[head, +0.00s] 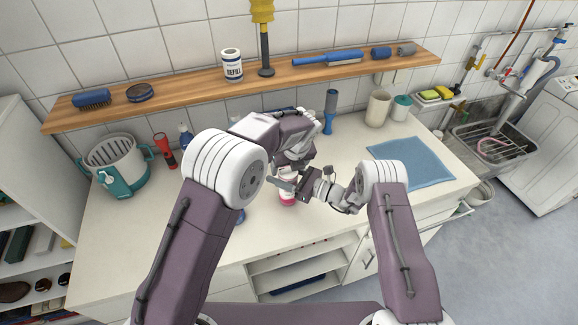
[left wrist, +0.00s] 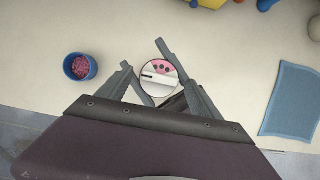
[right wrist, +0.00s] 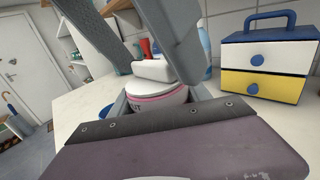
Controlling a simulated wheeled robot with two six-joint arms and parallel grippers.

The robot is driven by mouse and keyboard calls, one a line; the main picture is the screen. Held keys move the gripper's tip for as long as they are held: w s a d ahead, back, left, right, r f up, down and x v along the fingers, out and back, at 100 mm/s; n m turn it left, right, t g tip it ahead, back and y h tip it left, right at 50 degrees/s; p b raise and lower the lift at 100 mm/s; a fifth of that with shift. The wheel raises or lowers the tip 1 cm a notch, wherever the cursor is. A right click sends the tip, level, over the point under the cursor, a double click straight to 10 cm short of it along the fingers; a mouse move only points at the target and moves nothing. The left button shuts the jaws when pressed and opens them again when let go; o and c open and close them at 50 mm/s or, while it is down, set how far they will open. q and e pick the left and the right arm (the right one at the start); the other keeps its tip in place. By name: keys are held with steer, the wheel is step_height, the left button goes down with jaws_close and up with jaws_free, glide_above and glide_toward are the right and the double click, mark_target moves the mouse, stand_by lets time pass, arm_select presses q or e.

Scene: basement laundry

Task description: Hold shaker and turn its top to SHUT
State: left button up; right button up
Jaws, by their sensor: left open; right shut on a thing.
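The shaker (head: 287,198) stands on the counter, white above with a pink lower part in the head view. Its round top (left wrist: 154,88) shows a raised white bar and a pink patch with dark holes in the left wrist view. My left gripper (left wrist: 143,54) is open above the shaker, a finger on either side of the top. Its fingers also hang over the top in the right wrist view. My right gripper (head: 296,190) is shut on the shaker's body from the right. The body (right wrist: 156,103) sits between its fingers in the right wrist view; lettering is partly hidden.
A blue cup with pink contents (left wrist: 80,67) stands left of the shaker in the left wrist view. A white and yellow drawer box (right wrist: 268,67) is close by. A blue mat (head: 411,161) lies to the right. The front left counter is clear.

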arm_select(q)
steer(key=c, duration=1.4)
steer(key=shift+n, duration=0.4)
steer(key=n, duration=0.2)
steer(key=n+y, duration=0.1)
steer(key=shift+w+d+n+g, duration=0.1)
steer(key=shift+d+n+g, duration=0.1)
steer(key=shift+n+g, duration=0.2)
steer(key=shift+w+d+n+g+y, duration=0.1)
steer(key=shift+n+g+y, duration=0.25)
steer(key=shift+n, duration=0.65)
steer(key=shift+w+n+g+y, duration=0.1)
steer(key=shift+n+g+y, duration=0.25)
steer(key=shift+n, duration=0.65)
